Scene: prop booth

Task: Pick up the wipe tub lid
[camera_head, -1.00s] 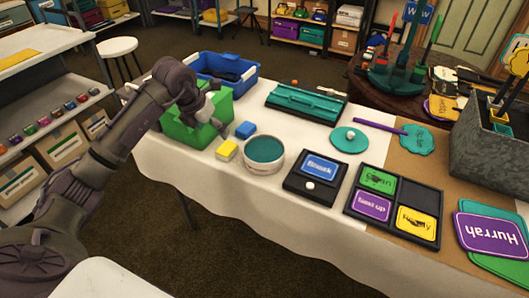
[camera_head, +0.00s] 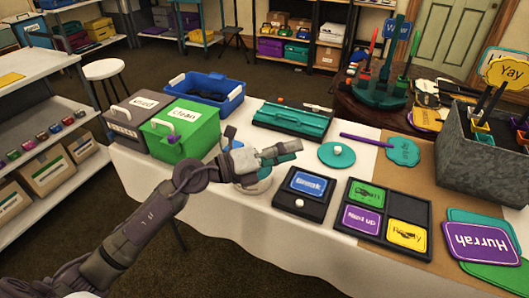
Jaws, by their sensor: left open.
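My right gripper is not in view.
A green box marked "clean" (camera_head: 180,134) and a dark bin (camera_head: 122,130) stand left. A teal tray (camera_head: 292,121) lies behind. A black case with a blue card (camera_head: 303,198) is in front. A purple stick (camera_head: 366,140) lies beyond the lid.

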